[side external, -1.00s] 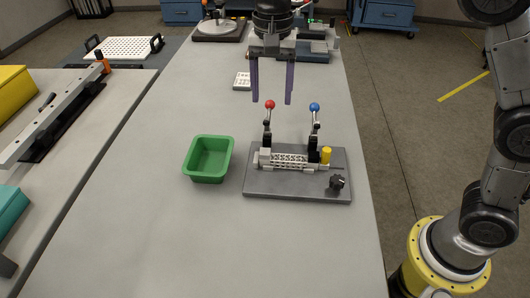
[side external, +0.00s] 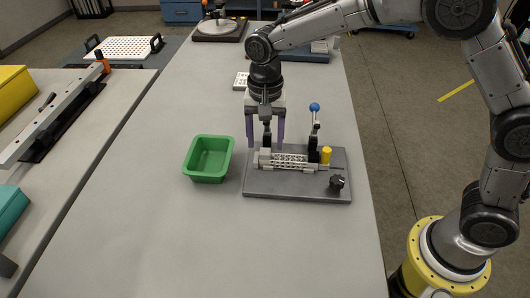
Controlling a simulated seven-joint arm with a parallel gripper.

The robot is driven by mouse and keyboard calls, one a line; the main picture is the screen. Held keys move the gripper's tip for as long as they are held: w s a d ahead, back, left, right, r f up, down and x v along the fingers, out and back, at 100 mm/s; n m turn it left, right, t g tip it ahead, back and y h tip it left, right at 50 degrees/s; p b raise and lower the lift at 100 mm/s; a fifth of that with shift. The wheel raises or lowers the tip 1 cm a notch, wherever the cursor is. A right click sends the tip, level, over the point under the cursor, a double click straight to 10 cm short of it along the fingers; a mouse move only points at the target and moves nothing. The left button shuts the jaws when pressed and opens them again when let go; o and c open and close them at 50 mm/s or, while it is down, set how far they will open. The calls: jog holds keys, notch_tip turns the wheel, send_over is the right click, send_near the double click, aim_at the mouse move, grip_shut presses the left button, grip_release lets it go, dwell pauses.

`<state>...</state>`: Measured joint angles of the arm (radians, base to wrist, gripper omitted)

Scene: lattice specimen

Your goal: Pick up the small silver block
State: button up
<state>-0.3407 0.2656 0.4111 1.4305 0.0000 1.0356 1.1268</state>
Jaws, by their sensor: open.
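A small silver block (side external: 264,157) sits at the left end of a pale lattice specimen (side external: 290,161) on a dark grey fixture plate (side external: 300,187). My gripper (side external: 265,144) points down just above and behind the block, with one purple finger to each side of the left clamp lever. It is open and nothing shows held between its fingers. Whether the fingers touch anything cannot be told from this angle. The left lever's red knob is hidden by the gripper.
The right lever with a blue knob (side external: 314,107) stands upright near my gripper. A yellow cylinder (side external: 326,155) and a black knob (side external: 336,182) are at the plate's right. A green bin (side external: 208,159) stands left of the plate. The front of the table (side external: 210,245) is clear.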

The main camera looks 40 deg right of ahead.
notch_tip(320, 180, down, 2)
jog(key=shift+f, duration=0.1)
grip_shut()
dwell(0.4)
